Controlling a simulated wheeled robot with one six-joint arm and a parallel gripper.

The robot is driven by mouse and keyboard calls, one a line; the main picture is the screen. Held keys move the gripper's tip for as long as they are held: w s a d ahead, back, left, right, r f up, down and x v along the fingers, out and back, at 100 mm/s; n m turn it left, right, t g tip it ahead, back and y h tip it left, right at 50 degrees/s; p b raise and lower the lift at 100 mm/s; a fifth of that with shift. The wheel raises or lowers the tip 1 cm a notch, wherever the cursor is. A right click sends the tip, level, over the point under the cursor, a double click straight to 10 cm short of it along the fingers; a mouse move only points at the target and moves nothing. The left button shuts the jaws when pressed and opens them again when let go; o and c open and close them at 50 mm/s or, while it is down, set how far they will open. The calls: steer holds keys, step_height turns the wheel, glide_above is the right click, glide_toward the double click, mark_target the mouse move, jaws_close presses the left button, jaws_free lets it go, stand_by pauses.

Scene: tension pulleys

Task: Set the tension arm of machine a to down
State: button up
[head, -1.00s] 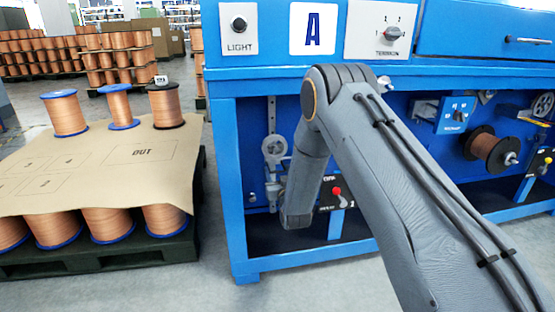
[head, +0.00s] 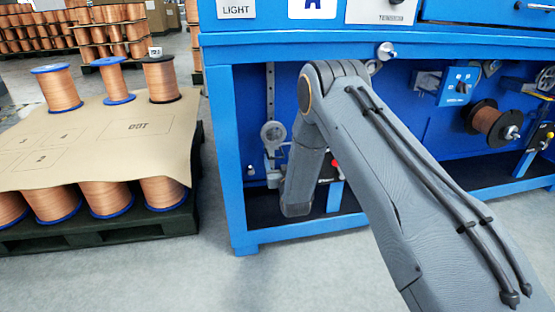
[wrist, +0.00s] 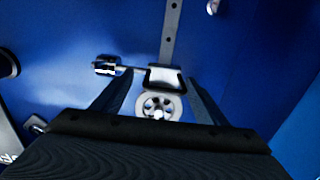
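Machine a is the blue cabinet (head: 238,180) under the letter A panel (head: 312,8). In its open bay a pale pulley (head: 272,135) hangs at the lower end of a slotted vertical bar (head: 270,90). In the wrist view the pulley wheel (wrist: 157,107) and a bright bracket (wrist: 164,78) lie between my fingers in the picture. A rod with a metal cylinder (wrist: 106,65) sticks out left of the bracket. My gripper (wrist: 160,77) is open, its two fingers spread; contact cannot be told. In the head view my arm hides the gripper.
A red button (head: 334,163) shows beside my arm. A copper spool (head: 487,124) and a dial box (head: 461,86) are in the bay at right. A pallet of spools with a cardboard sheet (head: 100,165) stands at left. Grey floor (head: 320,270) is clear in front.

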steer(key=shift+s+a, duration=0.15)
steer(key=shift+a, duration=0.15)
steer(key=s+d+p, duration=0.1)
steer(key=s+p, duration=0.2)
steer(key=s, duration=0.4)
steer(key=shift+s+d, duration=0.25)
steer(key=shift+d, duration=0.1)
steer(key=shift+r, duration=0.15)
